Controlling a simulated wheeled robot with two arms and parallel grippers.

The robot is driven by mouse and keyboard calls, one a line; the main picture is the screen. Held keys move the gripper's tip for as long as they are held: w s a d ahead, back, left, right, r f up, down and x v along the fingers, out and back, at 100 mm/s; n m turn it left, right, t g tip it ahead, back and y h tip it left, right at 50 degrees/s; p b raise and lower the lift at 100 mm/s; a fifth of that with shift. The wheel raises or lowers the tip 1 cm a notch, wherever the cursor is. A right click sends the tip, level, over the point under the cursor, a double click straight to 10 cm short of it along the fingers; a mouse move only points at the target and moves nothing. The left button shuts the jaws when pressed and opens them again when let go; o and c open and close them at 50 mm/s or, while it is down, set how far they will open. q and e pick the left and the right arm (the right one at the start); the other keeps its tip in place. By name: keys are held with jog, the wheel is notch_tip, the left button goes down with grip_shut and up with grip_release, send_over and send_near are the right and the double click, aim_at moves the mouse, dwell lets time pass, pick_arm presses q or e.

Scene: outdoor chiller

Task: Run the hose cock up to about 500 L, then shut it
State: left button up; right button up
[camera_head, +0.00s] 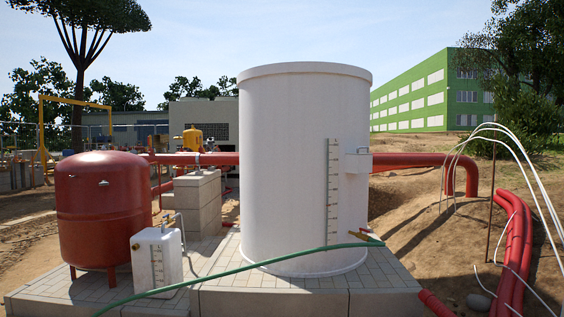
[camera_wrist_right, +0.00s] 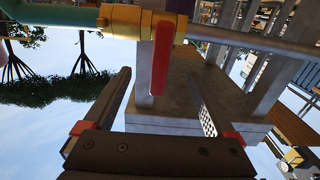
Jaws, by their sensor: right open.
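In the right wrist view a brass hose cock (camera_wrist_right: 140,22) joins a green hose to a grey pipe. Its red lever (camera_wrist_right: 162,50) stands crosswise to the pipe. My right gripper (camera_wrist_right: 161,76) is open, with its fingers either side of the lever's line; I see no contact and cannot tell the depth gap. In the head view a tall white tank (camera_head: 285,170) carries a level gauge (camera_head: 333,195), whose reading is too small to make out. The green hose (camera_head: 225,275) crosses in front of the tank. Neither gripper shows in the head view.
A red vessel (camera_head: 103,205) and a small white tank (camera_head: 157,262) with its own gauge stand at the left. Red pipes (camera_head: 410,160) run behind the big tank. Paved plinths (camera_head: 300,296) edge the front. White thin hoses (camera_head: 535,175) arch over sandy ground at the right.

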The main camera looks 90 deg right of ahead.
jog(key=shift+s, duration=0.1)
jog(key=s+p, duration=0.2)
jog(key=s, duration=0.4)
jog(key=shift+s, duration=0.4)
jog(key=shift+d, duration=0.1)
